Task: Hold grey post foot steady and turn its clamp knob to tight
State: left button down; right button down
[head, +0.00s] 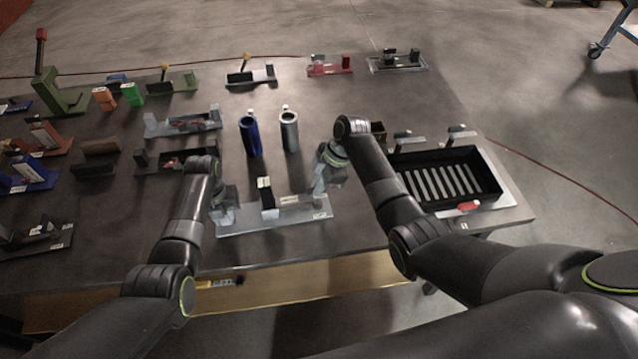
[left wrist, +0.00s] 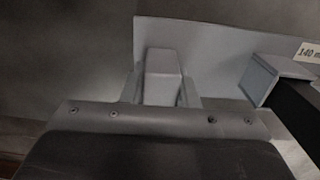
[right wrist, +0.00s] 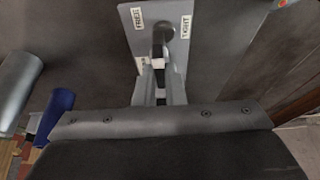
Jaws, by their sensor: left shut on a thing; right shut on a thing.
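The grey post foot (head: 272,224) lies along the table's front as a long plate with upright parts. It also shows in the left wrist view (left wrist: 215,45), where my left gripper (left wrist: 166,85) is shut on a pale grey block at its end. In the head view my left gripper (head: 222,208) is at the foot's left end. My right gripper (head: 319,190) is at its right end. In the right wrist view my right gripper (right wrist: 159,80) is shut on the dark clamp knob (right wrist: 160,36), in front of a plate labelled FREE and TIGHT. The knob's exact setting is hard to read.
A blue tube (head: 249,136) and a grey tube (head: 289,132) stand just behind the foot. A black slotted tray (head: 492,172) is at the right. Several other fixtures, including a red one (head: 330,67), stand at the back and left.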

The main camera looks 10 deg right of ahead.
jog(key=shift+m, duration=0.3)
jog(key=m, duration=0.2)
jog(key=m+t, duration=0.1)
jog(key=shift+s+m+t, duration=0.15)
jog(key=shift+m+t, duration=0.15)
jog(key=shift+m, duration=0.1)
jog(key=shift+a+m+t+h, duration=0.1)
jog(key=shift+m+t+h, duration=0.25)
jog(key=shift+m, duration=0.7)
jog(key=shift+m+t+h, duration=0.35)
jog(key=shift+m, duration=0.7)
jog(key=c, duration=1.5)
grip_release()
jog(key=v, duration=1.2)
